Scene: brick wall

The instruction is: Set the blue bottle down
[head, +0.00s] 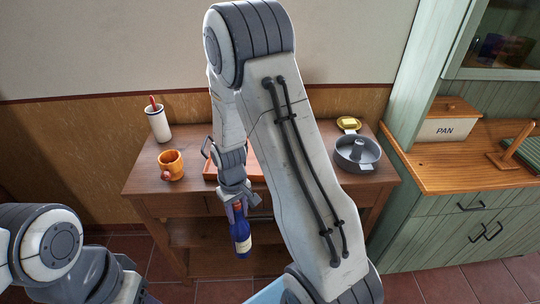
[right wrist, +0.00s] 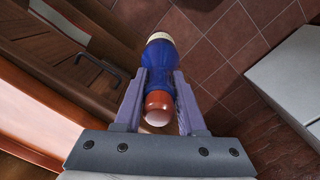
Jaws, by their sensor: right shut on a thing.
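The blue bottle (head: 241,234) has a pale label band and a red cap. My right gripper (head: 238,203) is shut on it near its capped top, and the bottle hangs nearly upright in front of the wooden table (head: 150,183), over the floor. In the right wrist view the bottle (right wrist: 172,75) sits between both fingers of the gripper (right wrist: 160,90), its red cap towards the camera. My left arm shows at the lower left of the head view, but its gripper is out of view.
On the table stand an orange mug (head: 171,165), a white cup (head: 158,125), a reddish tray (head: 255,172) partly behind my arm, a grey ring pan (head: 357,153) and a yellow item (head: 349,123). A green cabinet (head: 450,225) stands at right.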

